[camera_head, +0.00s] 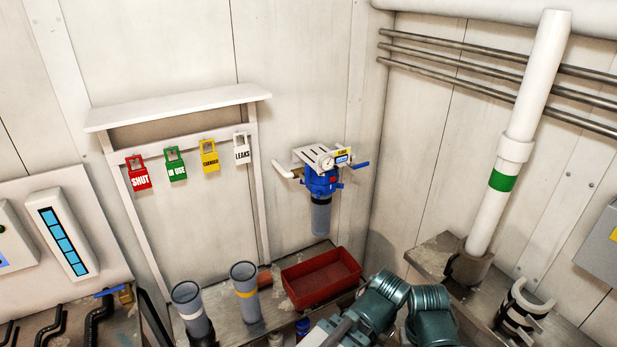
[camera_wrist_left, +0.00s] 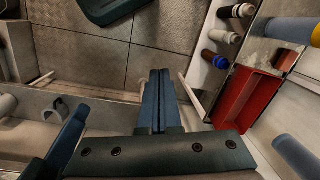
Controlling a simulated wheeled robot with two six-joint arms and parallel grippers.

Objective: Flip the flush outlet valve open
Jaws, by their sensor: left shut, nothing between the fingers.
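A blue filter unit (camera_head: 323,181) hangs on the wall in the head view, with a gauge, a small yellow label and a blue lever (camera_head: 362,164) pointing right. Another blue lever (camera_head: 110,291) lies roughly level on a brass fitting (camera_head: 126,296) at lower left. I cannot read which is the flush outlet valve. In the left wrist view my left gripper (camera_wrist_left: 158,100) is shut and empty, its fingers together over a floor area. A dark blue bar (camera_wrist_left: 68,140) shows beside it at lower left; I cannot tell what it is.
A red tray (camera_head: 321,277) and clear cylinders (camera_head: 245,290) stand on the bench; the tray also shows in the left wrist view (camera_wrist_left: 246,105). Coloured tags (camera_head: 176,163) hang from a white shelf. A white pipe (camera_head: 508,150) rises at right. Several bottles (camera_wrist_left: 219,60) stand near the tray.

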